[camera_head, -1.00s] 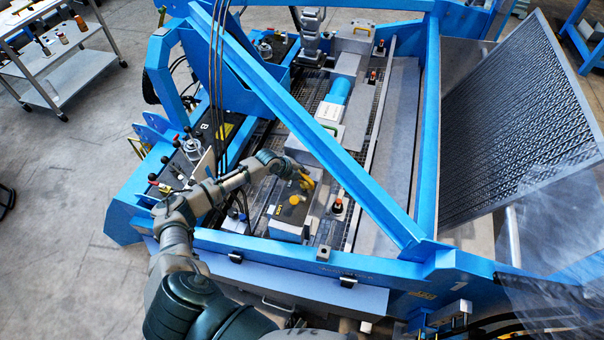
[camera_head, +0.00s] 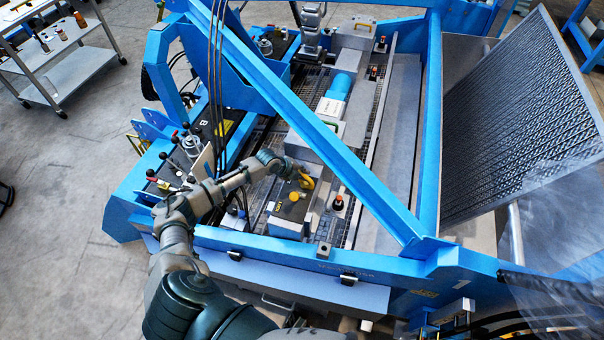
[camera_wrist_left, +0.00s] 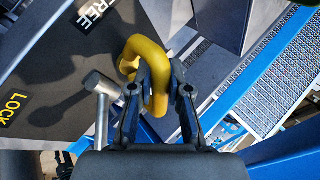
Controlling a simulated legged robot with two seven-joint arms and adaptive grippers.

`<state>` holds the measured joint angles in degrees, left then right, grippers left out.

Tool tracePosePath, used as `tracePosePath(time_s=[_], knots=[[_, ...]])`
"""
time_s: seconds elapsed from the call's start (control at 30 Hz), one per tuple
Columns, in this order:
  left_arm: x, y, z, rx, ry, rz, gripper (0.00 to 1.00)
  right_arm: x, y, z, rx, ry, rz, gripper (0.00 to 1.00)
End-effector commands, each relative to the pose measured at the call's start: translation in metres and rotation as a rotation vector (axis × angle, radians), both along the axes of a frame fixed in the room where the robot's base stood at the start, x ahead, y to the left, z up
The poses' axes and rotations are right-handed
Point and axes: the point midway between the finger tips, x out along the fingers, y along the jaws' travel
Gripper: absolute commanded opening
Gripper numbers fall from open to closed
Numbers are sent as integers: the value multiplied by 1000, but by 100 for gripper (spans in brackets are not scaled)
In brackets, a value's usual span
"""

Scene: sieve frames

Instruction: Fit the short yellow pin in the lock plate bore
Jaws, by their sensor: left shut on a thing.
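The yellow pin (camera_wrist_left: 150,66) shows as a bent, hook-like handle between the fingers of my left gripper (camera_wrist_left: 160,98) in the left wrist view. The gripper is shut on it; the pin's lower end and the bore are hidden. In the head view the pin (camera_head: 307,180) is at the tip of my left gripper (camera_head: 300,174), above or beside a grey block. The dark lock plate (camera_wrist_left: 60,65) with FREE and LOCK labels lies below and left of the gripper in the wrist view. My right gripper is not in view.
A grey metal peg or lever (camera_wrist_left: 100,90) stands just left of my fingers in the wrist view. A yellow knob (camera_head: 293,197) is close by in the head view. A blue diagonal beam (camera_head: 330,155) passes right of my gripper, and dark cables (camera_head: 218,90) hang behind my forearm.

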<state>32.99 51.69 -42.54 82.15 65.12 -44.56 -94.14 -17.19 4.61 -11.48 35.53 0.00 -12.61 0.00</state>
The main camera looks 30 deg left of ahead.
Motion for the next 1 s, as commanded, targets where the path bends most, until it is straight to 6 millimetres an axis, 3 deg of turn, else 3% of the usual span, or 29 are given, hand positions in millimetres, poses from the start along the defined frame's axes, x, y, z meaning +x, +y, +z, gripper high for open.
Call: tracePosePath(time_s=[0.77,0.8,0.87,0.9,1.0], knots=[[0,0,-10,0,2,-1,0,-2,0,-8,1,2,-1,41],[0,0,-10,0,2,-1,27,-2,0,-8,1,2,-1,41],[0,0,-10,0,2,-1,42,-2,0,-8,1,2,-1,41],[0,0,-10,0,2,-1,46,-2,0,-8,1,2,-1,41],[0,0,-10,0,1,0,46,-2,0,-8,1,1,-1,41]])
